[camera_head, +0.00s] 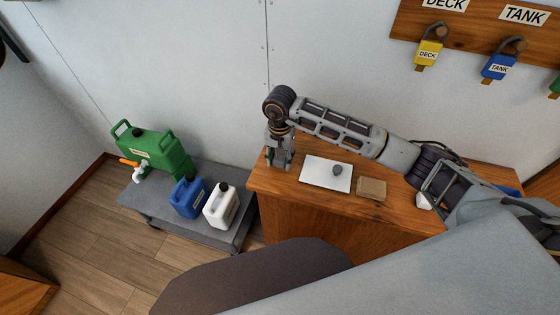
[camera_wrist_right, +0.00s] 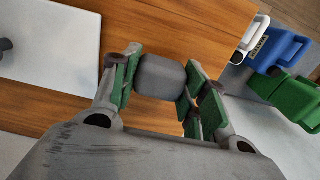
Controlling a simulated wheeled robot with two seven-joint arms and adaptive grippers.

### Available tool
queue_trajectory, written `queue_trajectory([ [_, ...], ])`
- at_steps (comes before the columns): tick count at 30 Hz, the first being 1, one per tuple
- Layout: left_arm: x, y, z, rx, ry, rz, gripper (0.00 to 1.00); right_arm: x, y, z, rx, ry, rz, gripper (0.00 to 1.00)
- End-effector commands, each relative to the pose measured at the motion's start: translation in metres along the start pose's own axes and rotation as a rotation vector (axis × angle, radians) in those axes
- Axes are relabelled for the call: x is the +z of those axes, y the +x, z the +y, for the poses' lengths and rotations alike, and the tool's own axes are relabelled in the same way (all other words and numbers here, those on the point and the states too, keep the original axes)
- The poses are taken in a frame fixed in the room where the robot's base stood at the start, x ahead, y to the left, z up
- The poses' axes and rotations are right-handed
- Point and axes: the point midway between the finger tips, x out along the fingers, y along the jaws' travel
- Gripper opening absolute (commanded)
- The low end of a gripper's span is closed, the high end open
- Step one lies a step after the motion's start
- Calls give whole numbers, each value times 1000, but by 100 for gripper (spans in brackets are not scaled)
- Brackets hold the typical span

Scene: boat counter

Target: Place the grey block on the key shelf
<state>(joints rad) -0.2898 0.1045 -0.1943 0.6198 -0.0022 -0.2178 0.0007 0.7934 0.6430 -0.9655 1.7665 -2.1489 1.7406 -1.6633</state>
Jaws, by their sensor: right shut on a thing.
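My right gripper (camera_head: 279,160) is at the left end of the wooden counter, pointing down close to its top. In the right wrist view its green-padded fingers (camera_wrist_right: 163,85) are shut on the grey block (camera_wrist_right: 160,75), a small block with rounded edges. The head view mostly hides the block behind the fingers. A wooden key board (camera_head: 468,38) with DECK and TANK labels is on the wall at the upper right, with tagged padlocks hanging from it. I cannot tell whether it is the key shelf. My left gripper is not in view.
On the counter (camera_head: 300,205), a white sheet (camera_head: 316,177) bears a small dark round thing (camera_head: 337,170). Left of the counter, a low grey cart (camera_head: 160,204) holds green (camera_head: 155,148), blue (camera_head: 187,197) and white (camera_head: 221,206) jugs.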

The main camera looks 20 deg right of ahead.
Motion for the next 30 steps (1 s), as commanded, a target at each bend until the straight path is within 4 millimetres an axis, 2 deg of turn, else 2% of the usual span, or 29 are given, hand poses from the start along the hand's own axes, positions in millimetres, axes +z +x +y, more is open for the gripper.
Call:
queue_trajectory([
  [6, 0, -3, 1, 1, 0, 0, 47, 0, 16, 0, -1, -1, 0, 18],
  [22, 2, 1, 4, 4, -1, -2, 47, 0, 20, 0, -1, -1, 1, 18],
  [23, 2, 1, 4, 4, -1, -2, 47, 0, 20, 0, 0, -1, 1, 45],
  [27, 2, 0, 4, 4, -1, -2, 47, 0, 19, 0, 0, -1, 1, 63],
  [30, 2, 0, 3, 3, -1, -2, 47, 0, 19, 0, 0, -1, 1, 66],
])
